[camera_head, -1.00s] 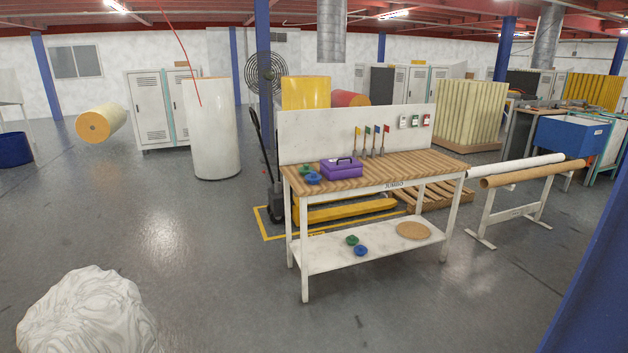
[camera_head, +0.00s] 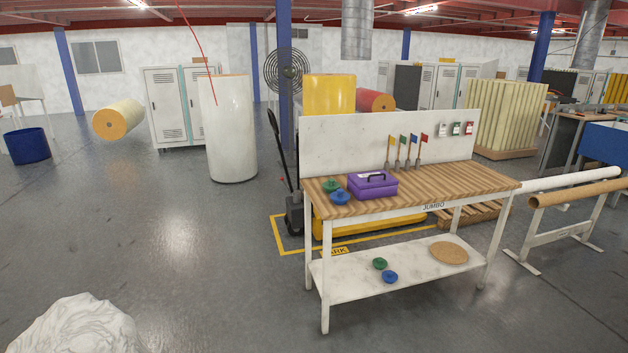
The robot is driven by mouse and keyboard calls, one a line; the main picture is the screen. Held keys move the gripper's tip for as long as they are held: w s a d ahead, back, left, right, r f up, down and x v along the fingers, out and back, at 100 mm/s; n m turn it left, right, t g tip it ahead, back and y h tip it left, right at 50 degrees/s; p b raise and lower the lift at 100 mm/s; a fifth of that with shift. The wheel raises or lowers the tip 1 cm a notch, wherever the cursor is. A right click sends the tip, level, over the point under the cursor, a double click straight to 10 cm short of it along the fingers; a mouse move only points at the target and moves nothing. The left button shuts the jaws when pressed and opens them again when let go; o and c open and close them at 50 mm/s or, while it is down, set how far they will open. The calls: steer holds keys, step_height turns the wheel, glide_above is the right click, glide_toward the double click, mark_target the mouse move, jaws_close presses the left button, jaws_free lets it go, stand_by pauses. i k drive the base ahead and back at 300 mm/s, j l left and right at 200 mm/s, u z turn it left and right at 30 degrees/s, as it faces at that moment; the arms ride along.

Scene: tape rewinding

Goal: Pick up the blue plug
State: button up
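One blue plug (camera_head: 340,198) sits on the wooden top of the workbench (camera_head: 450,187), near its left front edge. It is beside a green plug (camera_head: 332,185) and left of a purple box (camera_head: 373,186). Another blue plug (camera_head: 390,277) lies on the white lower shelf (camera_head: 345,277), just in front of a second green plug (camera_head: 379,263). My gripper is not in view.
A round tan disc (camera_head: 449,252) lies on the lower shelf. A white wrapped bundle (camera_head: 80,328) is at the lower left. A rack with rolls (camera_head: 560,215) stands right of the bench. The grey floor (camera_head: 190,250) left of and before the bench is open.

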mark_target(340, 198)
steer(key=i+j, duration=0.1)
steer(key=i, duration=0.55)
steer(key=i+j, duration=0.1)
steer(key=i, duration=0.5)
steer(key=i+j+z, duration=0.1)
steer(key=i, duration=0.55)
